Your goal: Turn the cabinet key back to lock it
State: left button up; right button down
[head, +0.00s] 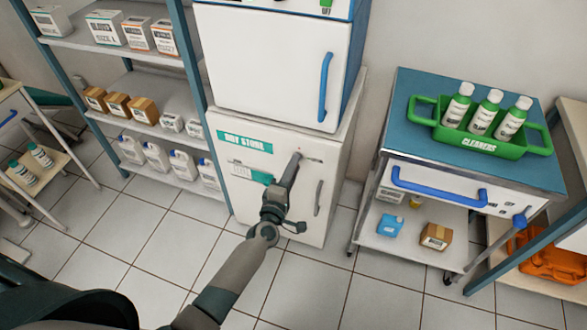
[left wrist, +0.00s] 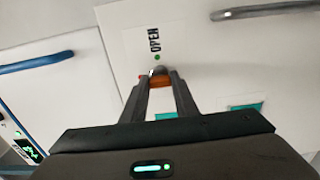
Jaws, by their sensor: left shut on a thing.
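The cabinet (head: 270,200) is white, with a green sign, and stands on the floor below a larger white unit. Its door looks closed in the head view. My left gripper (head: 297,158) is at the upper right of the cabinet front. In the left wrist view it is shut on the orange key (left wrist: 160,82), which sits against a white plate (left wrist: 185,52). The plate carries the word OPEN and a green dot beside the key. In the head view the key is hidden by the gripper. My right gripper is in neither view.
The cabinet's grey handle (head: 318,197) is just right of my left arm. A shelf rack (head: 165,60) with boxes and bottles stands left. A blue-topped cart (head: 400,120) with a green cleaners caddy (head: 480,142) stands right. The tiled floor between is clear.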

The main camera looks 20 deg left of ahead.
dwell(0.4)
pick_arm(q)
jog(key=o, duration=1.1)
jog(key=shift+c, duration=0.2)
jog(key=s+b, duration=0.1)
jog(key=s, duration=1.6)
jog(key=shift+s+a, duration=0.2)
jog(key=shift+a, duration=0.15)
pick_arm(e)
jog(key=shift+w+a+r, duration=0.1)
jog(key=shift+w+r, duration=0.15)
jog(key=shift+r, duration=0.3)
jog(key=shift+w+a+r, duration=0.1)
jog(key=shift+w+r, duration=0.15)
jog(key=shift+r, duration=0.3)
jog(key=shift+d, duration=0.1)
